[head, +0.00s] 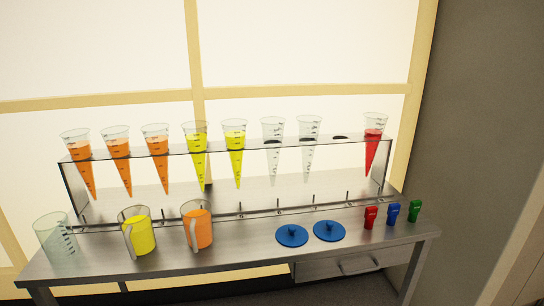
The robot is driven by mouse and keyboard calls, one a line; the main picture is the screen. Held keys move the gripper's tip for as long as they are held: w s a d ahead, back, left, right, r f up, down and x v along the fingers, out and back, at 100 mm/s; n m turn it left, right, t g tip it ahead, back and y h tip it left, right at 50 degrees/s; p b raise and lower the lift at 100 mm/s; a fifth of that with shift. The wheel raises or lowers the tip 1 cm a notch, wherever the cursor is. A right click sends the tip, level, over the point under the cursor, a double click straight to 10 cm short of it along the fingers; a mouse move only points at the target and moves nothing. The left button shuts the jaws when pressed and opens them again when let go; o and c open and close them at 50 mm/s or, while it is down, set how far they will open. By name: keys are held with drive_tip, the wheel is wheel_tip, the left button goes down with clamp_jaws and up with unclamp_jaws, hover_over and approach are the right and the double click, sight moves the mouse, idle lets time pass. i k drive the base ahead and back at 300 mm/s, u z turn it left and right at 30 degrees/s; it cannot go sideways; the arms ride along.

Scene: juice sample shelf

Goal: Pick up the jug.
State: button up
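Two handled jugs stand upright on the steel table. One jug (139,237) holds yellow liquid, and its pale handle is at its left side. The other jug (203,229) holds orange liquid, stands to its right, and also has a pale handle on its left. A clear, empty-looking graduated vessel (55,242) stands at the table's left end; I cannot make out a handle on it. My gripper is not in view.
A metal rack (226,149) behind the jugs holds several cones, some with orange, yellow or red liquid. Blue lids (291,236) lie at centre right. Red, blue and green items (393,213) stand at right. The steel table (180,262) has a bare front strip.

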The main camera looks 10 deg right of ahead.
sight(135, 221)
drive_tip(key=z, duration=0.05)
drive_tip(key=i, duration=0.5)
drive_tip(key=u, duration=4.7)
drive_tip(key=i, duration=0.1)
drive_tip(key=z, duration=2.7)
